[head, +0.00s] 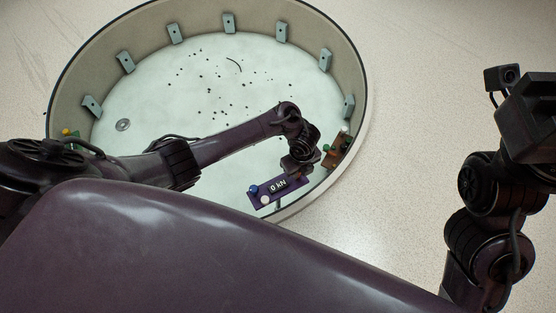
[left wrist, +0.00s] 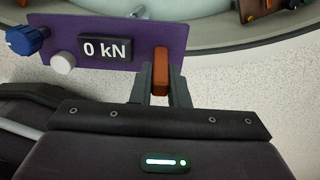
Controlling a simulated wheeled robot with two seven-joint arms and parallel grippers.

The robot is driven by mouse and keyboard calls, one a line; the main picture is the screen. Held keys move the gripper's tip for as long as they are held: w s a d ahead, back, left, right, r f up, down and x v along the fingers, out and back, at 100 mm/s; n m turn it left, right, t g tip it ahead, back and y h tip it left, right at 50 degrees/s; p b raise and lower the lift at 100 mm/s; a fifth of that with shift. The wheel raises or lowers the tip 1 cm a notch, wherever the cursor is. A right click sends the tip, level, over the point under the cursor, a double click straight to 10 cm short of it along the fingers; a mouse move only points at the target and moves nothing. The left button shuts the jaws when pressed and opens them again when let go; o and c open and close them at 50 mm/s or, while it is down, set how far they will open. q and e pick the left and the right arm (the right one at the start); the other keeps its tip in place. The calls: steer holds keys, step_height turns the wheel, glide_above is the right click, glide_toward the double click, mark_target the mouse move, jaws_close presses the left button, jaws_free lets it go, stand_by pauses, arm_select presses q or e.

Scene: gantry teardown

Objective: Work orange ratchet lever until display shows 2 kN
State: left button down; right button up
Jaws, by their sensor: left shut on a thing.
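The purple panel (head: 268,196) stands at the near rim of the round basin, and its display (head: 278,186) reads 0 kN. In the left wrist view the same display (left wrist: 105,50) also reads 0 kN. The orange ratchet lever (left wrist: 161,72) stands upright at the right end of the panel (left wrist: 70,20). My left gripper (left wrist: 154,85) is shut on the lever, with a dark finger at each side of it. In the head view my left gripper (head: 298,166) covers the lever. My right arm is at the right edge, and its gripper (head: 535,115) is away from the panel.
A blue knob (left wrist: 27,40) and a white knob (left wrist: 63,62) sit left of the display. The round basin (head: 357,75) has grey brackets on its inner wall and dark bits on its floor. A brown panel (head: 338,150) with coloured parts is right of my left gripper.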

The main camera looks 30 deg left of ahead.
arm_select(q)
steer(key=shift+s+d+f, duration=0.15)
steer(key=shift+s+d, duration=0.2)
steer(key=shift+d, duration=0.1)
steer(key=shift+s+d+f, duration=0.25)
steer(key=shift+s+d, duration=0.1)
steer(key=shift+d, duration=0.15)
steer(key=shift+d+f, duration=0.1)
steer(key=shift+s+d+f, duration=0.35)
steer(key=shift+w+a, duration=0.15)
